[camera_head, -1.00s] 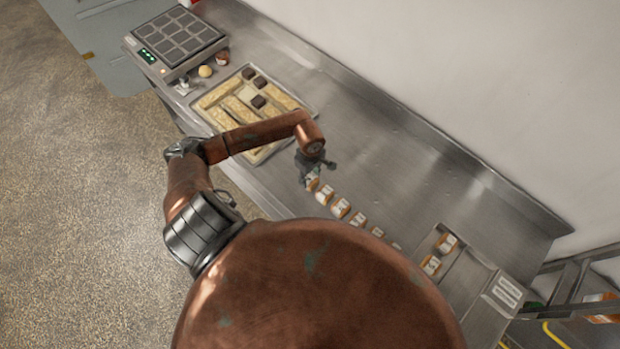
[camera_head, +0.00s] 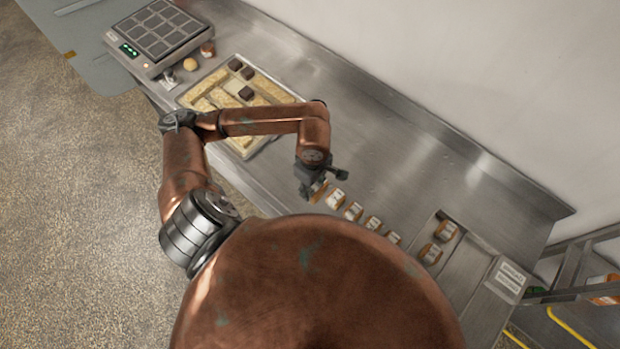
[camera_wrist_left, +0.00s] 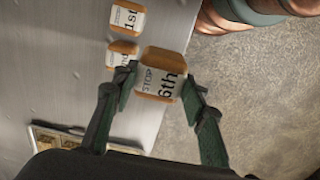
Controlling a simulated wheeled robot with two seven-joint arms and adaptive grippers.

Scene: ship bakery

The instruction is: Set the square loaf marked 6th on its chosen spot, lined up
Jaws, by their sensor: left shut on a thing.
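The square loaf marked 6th (camera_wrist_left: 160,75) is orange-brown with a white label that also reads STOP. My left gripper (camera_wrist_left: 159,84) is shut on it, one dark green finger on each side. In the head view my left gripper (camera_head: 322,178) is at the upper end of a row of labelled loaves (camera_head: 354,211) on the steel counter. The held loaf (camera_head: 318,191) shows only partly there, below the fingers. I cannot tell its height above the counter. A loaf marked 1st (camera_wrist_left: 127,18) and another partly hidden loaf (camera_wrist_left: 121,55) stand beside it. My right gripper is not in view.
A shallow recess (camera_head: 462,262) at the right holds two loaves (camera_head: 446,230). The counter (camera_head: 400,165) behind the row is clear. My copper body hides the front.

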